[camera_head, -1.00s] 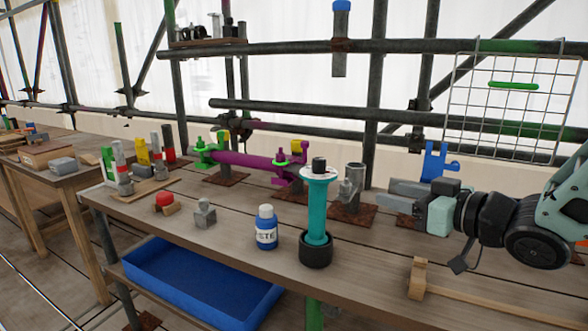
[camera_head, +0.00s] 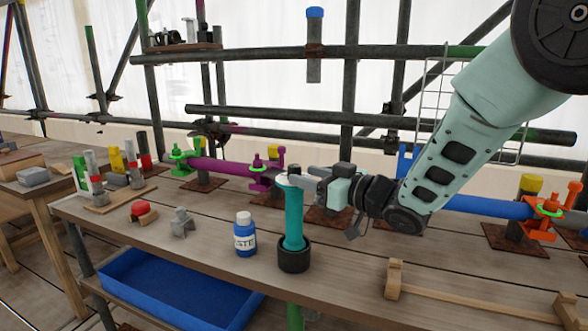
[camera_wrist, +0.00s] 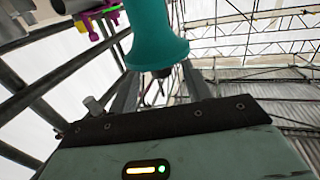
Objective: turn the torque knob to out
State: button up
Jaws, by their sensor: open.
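A teal upright tool (camera_head: 294,222) stands in a black round cup (camera_head: 294,257) near the bench's front edge. A pale disc with a dark tip (camera_head: 293,172) sits at its top; this may be the torque knob, but no "out" mark is legible. My gripper (camera_head: 297,181) is level with the tool's top, reaching in from the right. In the wrist view the flared teal end (camera_wrist: 158,45) shows beyond and between my open fingers (camera_wrist: 160,88), with a small dark stub at its end. I cannot tell whether the fingers touch it.
A blue-capped bottle (camera_head: 245,238) stands close left of the tool. A purple clamped tube (camera_head: 220,167) is behind. A wooden bar (camera_head: 470,300) lies at front right.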

aim_at(300, 174)
jog(key=shift+x, duration=2.25)
jog(key=c, duration=0.9)
jog(key=shift+c, duration=0.2)
jog(key=shift+t, duration=0.3)
